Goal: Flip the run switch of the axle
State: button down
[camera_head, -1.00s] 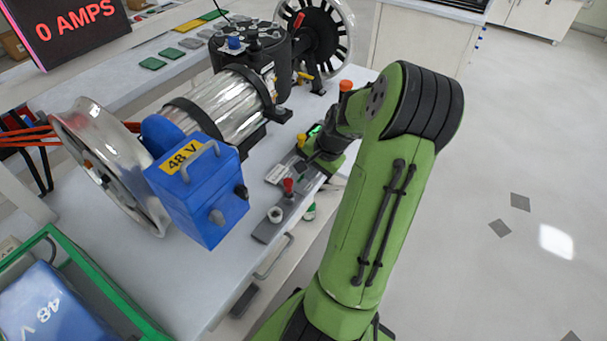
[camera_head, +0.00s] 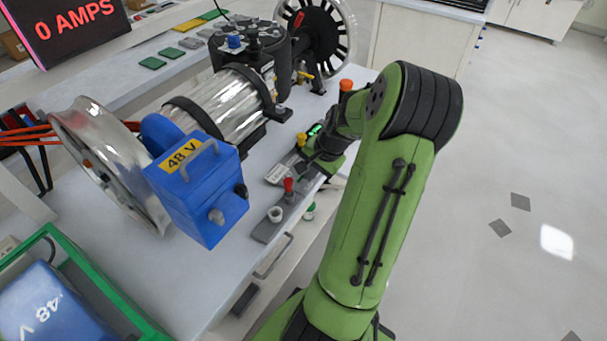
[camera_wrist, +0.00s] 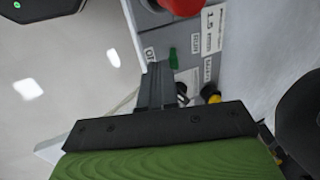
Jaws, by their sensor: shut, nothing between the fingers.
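The axle assembly (camera_head: 225,105) has a silver motor body between two wheels and lies on the bench. A grey control strip (camera_head: 268,230) runs along the bench's right edge, with a red knob (camera_head: 289,185), a yellow knob (camera_head: 301,139) and white labels. My gripper (camera_wrist: 158,70) is shut and empty, with its fingers over the labelled strip in the wrist view. A small metallic and dark part (camera_wrist: 182,91), perhaps the run switch, shows beside the fingers, partly hidden. I cannot tell its position or whether the fingers touch it. The display (camera_head: 75,25) reads 0 AMPS.
A blue 48 V box (camera_head: 197,190) stands before the near wheel (camera_head: 105,165). A green-edged crate (camera_head: 95,280) holding another blue 48 V box is at lower left. The yellow knob also shows close to my gripper in the wrist view (camera_wrist: 213,97). Open floor lies right.

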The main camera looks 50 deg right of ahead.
aim_at(308, 186)
jog(key=shift+s+a+f, duration=0.1)
jog(key=shift+s+f, duration=0.1)
jog(key=shift+f, duration=0.3)
jog(key=shift+w+f+b, duration=0.2)
jog(key=shift+f+b, duration=0.2)
jog(key=shift+b, duration=0.05)
jog(key=shift+f+b, duration=0.4)
jog(key=shift+f, duration=0.2)
jog(key=shift+w, duration=0.35)
jog(key=shift+w+a+r, duration=0.15)
jog(key=shift+w+a, duration=0.15)
jog(key=shift+w, duration=0.45)
jog(key=shift+w+d+r+p, duration=0.1)
jog(key=shift+w+r+p, duration=0.1)
jog(key=shift+r+p, duration=0.35)
jog(key=shift+w+d+r+p, duration=0.15)
jog(key=shift+r+p, duration=0.2)
jog(key=shift+p, duration=0.25)
jog(key=p+v, duration=0.4)
jog(key=v, duration=0.1)
jog(key=shift+w+r+p, duration=0.2)
jog(key=shift+w+p, duration=0.1)
jog(key=shift+w, duration=0.05)
